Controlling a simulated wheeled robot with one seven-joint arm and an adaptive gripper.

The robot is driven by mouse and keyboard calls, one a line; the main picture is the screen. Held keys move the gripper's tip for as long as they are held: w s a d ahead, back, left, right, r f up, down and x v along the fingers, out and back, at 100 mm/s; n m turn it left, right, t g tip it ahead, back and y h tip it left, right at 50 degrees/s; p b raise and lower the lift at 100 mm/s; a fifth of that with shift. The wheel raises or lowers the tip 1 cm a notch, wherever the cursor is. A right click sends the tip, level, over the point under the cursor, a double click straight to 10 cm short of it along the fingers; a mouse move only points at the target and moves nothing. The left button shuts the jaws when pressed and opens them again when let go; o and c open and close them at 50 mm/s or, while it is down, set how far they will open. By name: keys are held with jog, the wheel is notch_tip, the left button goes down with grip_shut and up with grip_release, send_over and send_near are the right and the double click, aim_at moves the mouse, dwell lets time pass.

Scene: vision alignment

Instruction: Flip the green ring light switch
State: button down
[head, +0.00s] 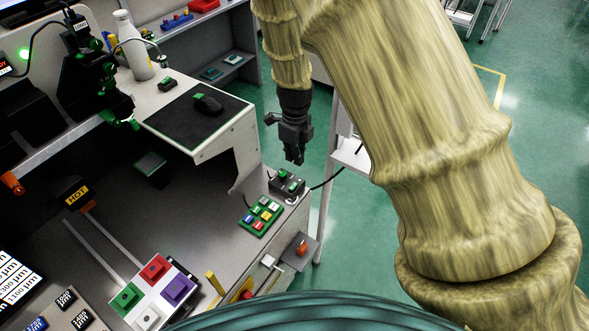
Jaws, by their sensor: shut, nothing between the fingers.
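My gripper (295,159) is black, points down and is shut with nothing in it. It hangs above and slightly right of a small black box (287,184) with green parts and a black cable, apart from it. The box stands near the right edge of the grey bench. I cannot tell for sure whether this box carries the green ring light switch. A glowing green round light (24,53) shows on a panel at the upper left, far from my gripper.
A green pad with several coloured buttons (261,216) lies just in front of the black box. A white plate with coloured blocks (153,294) is at the lower left. A raised shelf with a black mat (196,122) stands left of my gripper. Green floor (500,130) is open at right.

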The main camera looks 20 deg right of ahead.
jog(key=p, duration=0.4)
send_near(297, 188)
jog(key=f, duration=0.3)
jog(key=s+a+f, duration=0.1)
jog(key=f, duration=0.1)
jog(key=shift+a+f, duration=0.15)
jog(key=shift+f, duration=0.4)
jog(key=shift+s+a+f+b, duration=0.15)
jog(key=shift+f+b, duration=0.2)
jog(key=shift+f, duration=0.1)
jog(key=shift+r, duration=0.2)
jog(key=shift+w+d+r, duration=0.15)
jog(key=shift+w+d, duration=0.4)
jog(key=shift+d, duration=0.15)
jog(key=shift+r+p, duration=0.15)
jog(key=shift+p, duration=0.25)
